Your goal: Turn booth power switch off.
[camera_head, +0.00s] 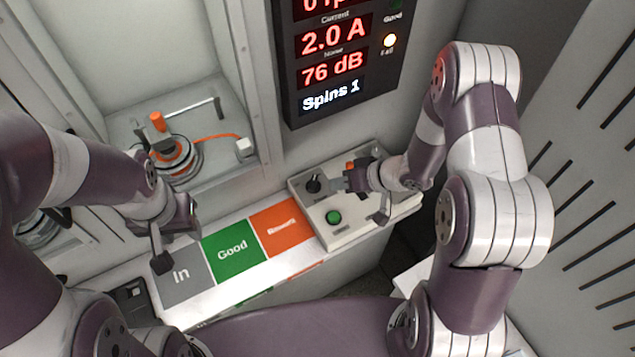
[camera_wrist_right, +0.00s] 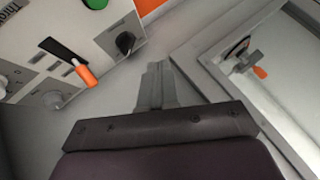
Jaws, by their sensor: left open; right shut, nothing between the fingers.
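The pale control panel (camera_head: 360,222) stands at the right end of the bench. It carries a black rotary knob (camera_head: 313,185), a green button (camera_head: 333,217) and an orange-tipped lever (camera_head: 349,165). I cannot read which control is the booth power switch. In the right wrist view the black knob (camera_wrist_right: 125,42) lies just up and left of my fingertips, and the orange-tipped lever (camera_wrist_right: 85,75) lies further left. My right gripper (camera_head: 338,184) is shut and empty, close beside the black knob; touching cannot be told. My left gripper (camera_head: 175,235) is open and empty above the grey "In" area.
The bench strip has grey "In" (camera_head: 183,277), green "Good" (camera_head: 232,250) and orange (camera_head: 281,227) areas, all empty. A hub motor (camera_head: 175,158) with an orange cable sits in the booth behind. A display (camera_head: 340,60) above reads 2.0 A, 76 dB, Spins 1, its Fail lamp lit.

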